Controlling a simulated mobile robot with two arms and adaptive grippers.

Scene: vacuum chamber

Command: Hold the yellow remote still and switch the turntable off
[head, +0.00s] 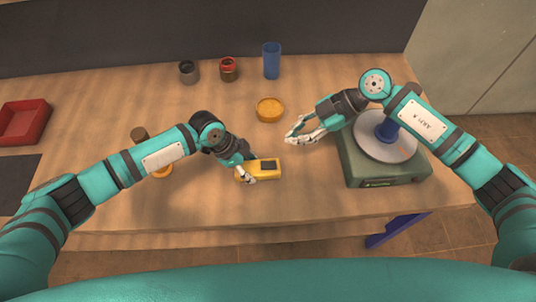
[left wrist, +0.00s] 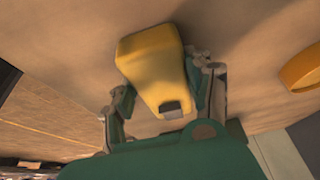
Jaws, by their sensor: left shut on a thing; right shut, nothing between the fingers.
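The yellow remote (head: 268,170) lies near the middle of the table with a dark panel on its face. My left gripper (head: 245,175) is shut on its left end. In the left wrist view the remote (left wrist: 152,70) sits between the two fingers. The turntable (head: 385,168) is a green base with a pale round platter, at the right of the table. A blue object stands on the platter, partly hidden by my right arm. My right gripper (head: 292,137) is shut and empty, above the table between the remote and the turntable.
An orange round dish (head: 270,109) lies behind the remote. A blue cup (head: 271,60), a red-topped jar (head: 228,69) and a grey jar (head: 188,72) stand at the back. A red tray (head: 24,122) is at the far left. Another yellow-orange item (head: 162,171) is partly hidden by my left arm.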

